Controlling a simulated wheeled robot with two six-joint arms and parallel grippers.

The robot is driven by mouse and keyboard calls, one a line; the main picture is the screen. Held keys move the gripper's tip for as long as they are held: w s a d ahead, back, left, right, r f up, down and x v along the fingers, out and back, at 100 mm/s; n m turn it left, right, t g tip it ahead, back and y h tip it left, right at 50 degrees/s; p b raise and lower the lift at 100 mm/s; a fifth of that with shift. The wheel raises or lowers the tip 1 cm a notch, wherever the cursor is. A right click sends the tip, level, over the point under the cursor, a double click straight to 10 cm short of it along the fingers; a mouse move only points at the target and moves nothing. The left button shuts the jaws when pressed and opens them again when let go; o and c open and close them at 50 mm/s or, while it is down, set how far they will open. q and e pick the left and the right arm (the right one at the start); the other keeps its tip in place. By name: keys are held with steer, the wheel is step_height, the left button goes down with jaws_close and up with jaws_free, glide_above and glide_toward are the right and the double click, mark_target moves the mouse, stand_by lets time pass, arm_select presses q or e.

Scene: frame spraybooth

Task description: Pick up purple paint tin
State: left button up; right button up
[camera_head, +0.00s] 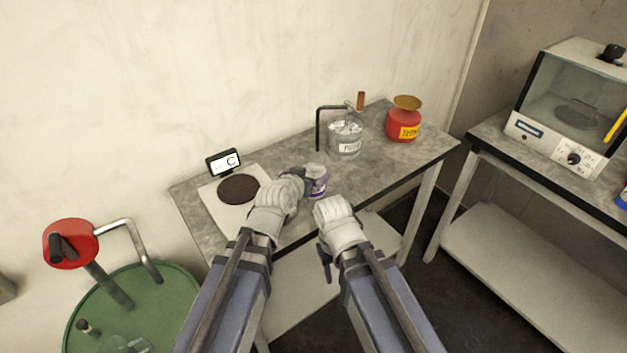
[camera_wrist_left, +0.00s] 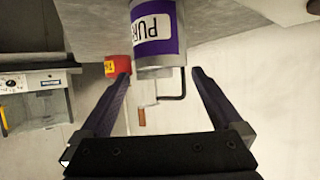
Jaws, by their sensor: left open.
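The purple paint tin (camera_head: 318,180) stands on the grey worktable (camera_head: 385,178), partly hidden behind my left gripper (camera_head: 303,182) in the head view. My left gripper (camera_wrist_left: 161,75) is open, with one finger to each side of the tin in that view. I cannot tell whether the fingers touch it. My right gripper (camera_head: 326,268) hangs near the table's front edge, and its jaws are mostly hidden.
A scale with a dark round plate (camera_head: 238,189) and display (camera_head: 223,161) stands at the left. A grey tin (camera_head: 345,140) by a bent black rod and a red tin (camera_head: 403,125) stand behind the purple tin. A green drum (camera_head: 170,290) is at lower left, a glass-fronted machine (camera_head: 570,110) at right.

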mark_target(316, 168)
arm_select(q)
steer(key=shift+b+x, duration=1.8)
steer(key=shift+x, duration=2.1)
steer(key=shift+s+a+f, duration=0.1)
steer(key=shift+a+f, duration=0.05)
steer(key=shift+c, duration=0.4)
steer(key=c, duration=1.5)
step_height(316, 168, up, 10)
steer(key=p, duration=1)
